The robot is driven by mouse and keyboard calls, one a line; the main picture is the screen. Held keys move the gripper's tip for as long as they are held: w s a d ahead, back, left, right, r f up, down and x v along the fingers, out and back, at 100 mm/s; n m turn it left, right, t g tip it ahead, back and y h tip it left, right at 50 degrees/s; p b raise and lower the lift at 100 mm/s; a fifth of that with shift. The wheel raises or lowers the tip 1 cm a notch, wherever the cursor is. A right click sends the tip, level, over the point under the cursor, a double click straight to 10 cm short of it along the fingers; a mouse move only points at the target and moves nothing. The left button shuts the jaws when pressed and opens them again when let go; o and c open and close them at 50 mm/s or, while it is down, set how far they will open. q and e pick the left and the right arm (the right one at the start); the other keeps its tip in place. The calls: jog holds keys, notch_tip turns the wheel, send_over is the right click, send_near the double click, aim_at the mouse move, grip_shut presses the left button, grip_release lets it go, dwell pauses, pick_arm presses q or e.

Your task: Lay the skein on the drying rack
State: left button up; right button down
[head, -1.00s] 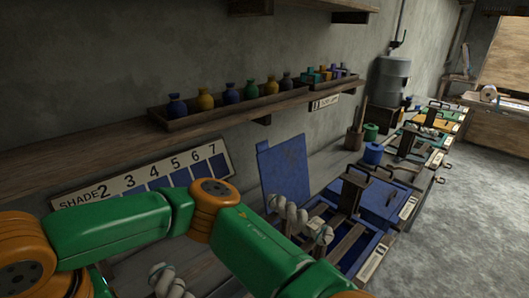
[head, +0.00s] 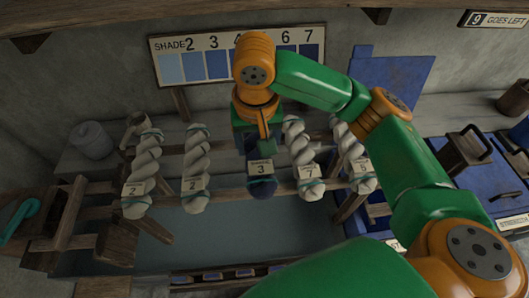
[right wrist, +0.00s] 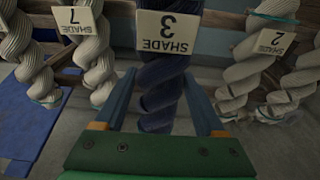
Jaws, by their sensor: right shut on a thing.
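The dark blue twisted skein (head: 262,188) carries a "SHADE 3" tag. My right gripper (head: 264,146) comes down over it from above and is shut on it. In the right wrist view the skein (right wrist: 162,95) runs between the two fingers, tag toward the camera. The wooden drying rack (head: 228,194) has long rails, with pale skeins lying across them on both sides. The blue skein is in the gap between these, over the front rail; I cannot tell whether it rests on the rails. My left gripper is not in view.
A shade board (head: 170,69) stands behind. A teal crank (head: 22,212) is at far left.

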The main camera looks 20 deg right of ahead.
jog(key=f, duration=0.3)
jog(key=d+f, duration=0.1)
jog(key=f, duration=0.1)
jog(key=shift+w+d+p, duration=0.1)
jog(key=shift+w+p, duration=0.15)
jog(key=shift+p, duration=0.15)
grip_release()
jog(key=shift+f, duration=0.1)
